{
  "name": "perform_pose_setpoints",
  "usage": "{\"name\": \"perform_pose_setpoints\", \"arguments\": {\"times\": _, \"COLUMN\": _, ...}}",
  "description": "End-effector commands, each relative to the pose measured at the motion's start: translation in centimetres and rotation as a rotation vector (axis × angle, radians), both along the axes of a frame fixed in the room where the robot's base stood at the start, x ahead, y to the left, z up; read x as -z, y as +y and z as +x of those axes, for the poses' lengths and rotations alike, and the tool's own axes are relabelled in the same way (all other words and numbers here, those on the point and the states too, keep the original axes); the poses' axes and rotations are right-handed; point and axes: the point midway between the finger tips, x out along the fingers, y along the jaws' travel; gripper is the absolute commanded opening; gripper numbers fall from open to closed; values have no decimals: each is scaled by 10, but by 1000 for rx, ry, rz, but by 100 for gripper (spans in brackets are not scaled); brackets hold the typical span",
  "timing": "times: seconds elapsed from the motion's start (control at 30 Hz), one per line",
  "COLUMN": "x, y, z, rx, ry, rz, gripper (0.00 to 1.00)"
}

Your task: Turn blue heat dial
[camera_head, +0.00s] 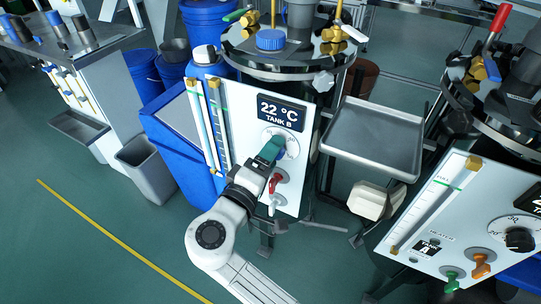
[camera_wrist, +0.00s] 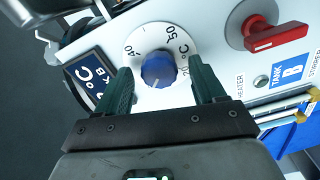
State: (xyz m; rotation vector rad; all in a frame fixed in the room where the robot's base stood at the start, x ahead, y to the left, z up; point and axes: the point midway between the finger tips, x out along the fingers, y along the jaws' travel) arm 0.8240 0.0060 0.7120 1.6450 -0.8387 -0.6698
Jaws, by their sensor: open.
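The blue heat dial (camera_wrist: 159,69) sits on a white round scale marked 20 to 50 °C, on the Tank B panel (camera_head: 238,105). In the wrist view the dial lies between the two green fingers of my gripper (camera_wrist: 160,88). The fingers are open, one on each side, with a gap to the dial. In the head view my gripper (camera_head: 272,149) is at the dial and hides most of it. Only part of the white scale shows around the fingers.
A red switch handle (camera_wrist: 276,39) is close beside the dial on the same panel. A display reading 22 °C, Tank B (camera_head: 281,112) is above the dial. A grey tray (camera_head: 374,133) stands to the right. Another panel (camera_head: 433,212) with a black dial is at lower right.

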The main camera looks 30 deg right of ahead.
Motion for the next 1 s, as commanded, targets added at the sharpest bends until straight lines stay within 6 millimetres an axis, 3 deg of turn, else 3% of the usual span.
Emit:
{"name": "perform_pose_setpoints", "arguments": {"times": 0.53, "x": -1, "y": 74, "z": -53, "rx": -3, "ry": 1, "rz": 0, "gripper": 69}}
{"name": "perform_pose_setpoints", "arguments": {"times": 1.0, "x": 1, "y": 85, "z": -62, "rx": 0, "ry": 1, "rz": -1, "gripper": 69}}
